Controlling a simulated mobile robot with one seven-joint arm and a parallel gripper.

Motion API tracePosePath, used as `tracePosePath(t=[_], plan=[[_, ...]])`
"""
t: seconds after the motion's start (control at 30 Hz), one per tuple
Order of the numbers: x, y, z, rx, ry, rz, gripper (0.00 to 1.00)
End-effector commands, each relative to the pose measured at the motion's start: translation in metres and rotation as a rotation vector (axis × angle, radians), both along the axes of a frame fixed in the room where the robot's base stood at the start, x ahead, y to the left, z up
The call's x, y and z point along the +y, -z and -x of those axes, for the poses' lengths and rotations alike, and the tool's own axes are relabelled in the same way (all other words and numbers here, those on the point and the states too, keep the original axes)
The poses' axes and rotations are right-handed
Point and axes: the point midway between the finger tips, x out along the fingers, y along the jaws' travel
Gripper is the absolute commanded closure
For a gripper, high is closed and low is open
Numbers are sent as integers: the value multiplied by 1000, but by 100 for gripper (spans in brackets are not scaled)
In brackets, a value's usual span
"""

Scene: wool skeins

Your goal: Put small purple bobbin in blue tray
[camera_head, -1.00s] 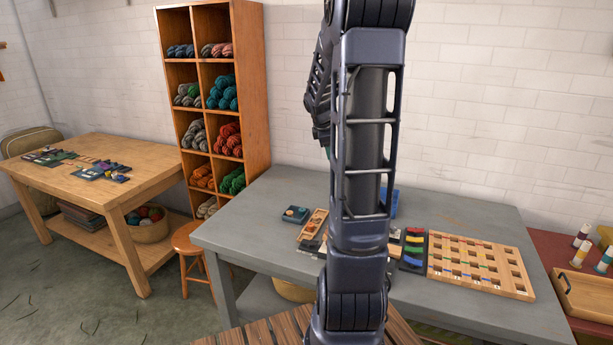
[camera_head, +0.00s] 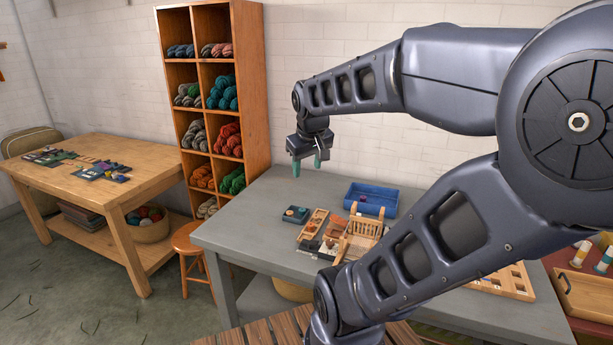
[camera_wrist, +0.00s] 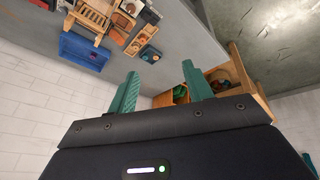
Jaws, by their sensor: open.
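The blue tray (camera_head: 385,208) lies at the back of the grey table, near the wall. A small purple-looking thing (camera_head: 363,198) lies inside it. It could be the bobbin, but it is too small to be sure. The tray (camera_wrist: 80,47) also shows at the upper left of the wrist view. My gripper (camera_head: 307,165) hangs above the table's back left part, left of the tray and well apart from it. Its green fingers (camera_wrist: 160,70) are spread with nothing between them.
A wooden rack (camera_head: 363,227) stands in front of the tray, among small boxes and trays. A wooden grid board (camera_head: 515,281) is partly hidden behind my arm. A wool shelf (camera_head: 255,100) stands behind the table's left end. The table's left end is clear.

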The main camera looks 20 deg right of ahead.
Motion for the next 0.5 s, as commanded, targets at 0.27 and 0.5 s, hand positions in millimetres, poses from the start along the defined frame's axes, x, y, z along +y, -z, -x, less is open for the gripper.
tracePosePath(t=[0.27,0.5], plan=[[20,7,41,-22,123,-127,50],[22,8,46,-23,140,-144,50]])
